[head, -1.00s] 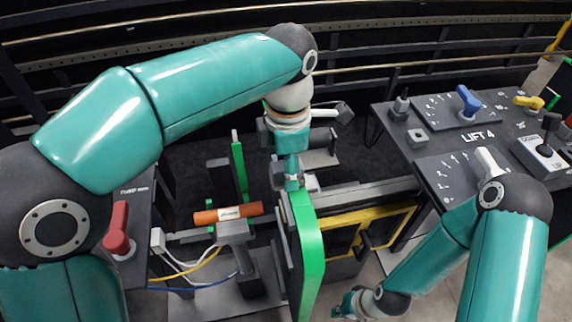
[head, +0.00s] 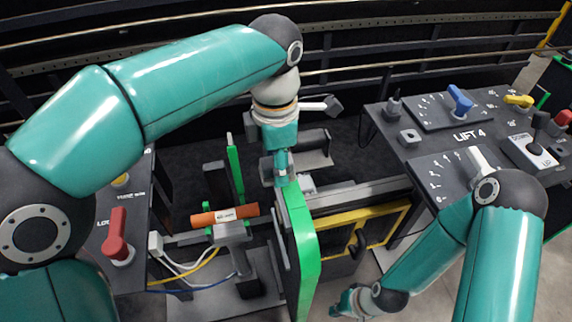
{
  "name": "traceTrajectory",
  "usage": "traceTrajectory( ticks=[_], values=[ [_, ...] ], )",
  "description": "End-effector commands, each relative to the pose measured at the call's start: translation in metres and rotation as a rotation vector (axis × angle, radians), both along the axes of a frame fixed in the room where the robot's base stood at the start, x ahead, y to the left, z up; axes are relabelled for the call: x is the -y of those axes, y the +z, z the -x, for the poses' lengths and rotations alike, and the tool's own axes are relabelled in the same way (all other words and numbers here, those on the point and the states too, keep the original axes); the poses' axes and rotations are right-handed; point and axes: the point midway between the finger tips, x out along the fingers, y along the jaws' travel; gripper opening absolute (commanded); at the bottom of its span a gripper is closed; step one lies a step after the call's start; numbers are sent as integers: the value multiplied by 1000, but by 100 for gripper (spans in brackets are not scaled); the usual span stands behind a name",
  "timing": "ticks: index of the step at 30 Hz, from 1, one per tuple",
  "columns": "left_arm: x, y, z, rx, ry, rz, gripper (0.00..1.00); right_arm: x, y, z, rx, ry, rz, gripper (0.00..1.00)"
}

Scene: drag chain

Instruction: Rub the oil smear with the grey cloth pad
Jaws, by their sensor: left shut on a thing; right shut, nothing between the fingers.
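My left gripper (head: 282,172) points down just above the top end of the green upright panel (head: 303,240), near the middle of the view. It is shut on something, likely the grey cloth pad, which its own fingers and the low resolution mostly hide. I cannot tell whether it touches a surface. I cannot make out the oil smear in this view. My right gripper (head: 345,303) is shut and empty, low over the floor to the right of the green panel.
An orange cylinder (head: 222,215) lies on a grey bracket left of the panel, with cables below. A yellow-framed panel (head: 340,240) is to the right. Consoles with a red lever (head: 117,235) and a blue knob (head: 460,98) flank the middle.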

Motion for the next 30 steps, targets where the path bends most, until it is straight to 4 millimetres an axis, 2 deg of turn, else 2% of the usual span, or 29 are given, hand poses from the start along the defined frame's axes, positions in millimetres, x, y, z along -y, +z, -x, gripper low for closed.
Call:
traceTrajectory(
  ticks=[1,16,30],
  values=[
    [1,8,1,-4,-4,-3,9,0,10,0,0,0,0,0],
    [4,52,0,-4,-10,-3,9,0,52,0,0,0,0,0],
    [4,56,0,-4,-11,-2,9,0,56,0,0,0,0,0]
  ],
)
